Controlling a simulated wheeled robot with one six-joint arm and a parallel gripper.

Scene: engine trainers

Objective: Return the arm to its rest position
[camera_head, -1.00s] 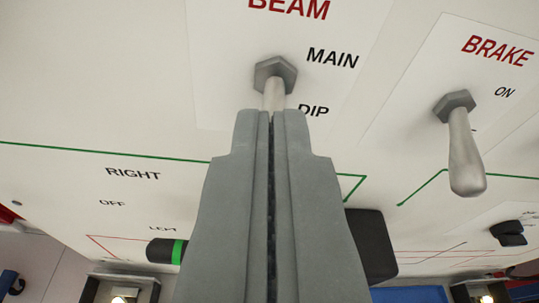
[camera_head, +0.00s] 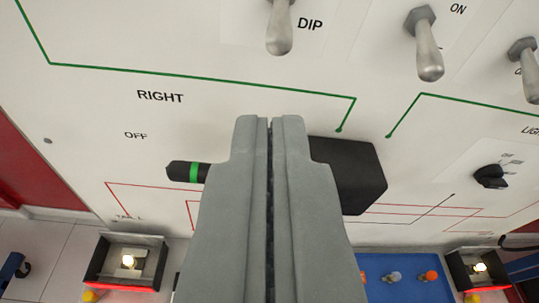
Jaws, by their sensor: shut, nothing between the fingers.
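My gripper (camera_head: 262,122) is in the middle of the view, its two grey fingers pressed together with nothing between them. It is in front of the white panel (camera_head: 90,110), apart from the beam switch lever (camera_head: 280,38), which shows above the fingertips beside the word DIP. The lever points downward.
Two more toggle levers (camera_head: 428,58) (camera_head: 528,80) are at upper right. A black knob with a green band (camera_head: 188,172) and a black box (camera_head: 352,175) flank my fingers. A small rotary knob (camera_head: 490,177) is at right. Lit lamp boxes (camera_head: 125,262) (camera_head: 480,268) and a blue board (camera_head: 405,265) lie below.

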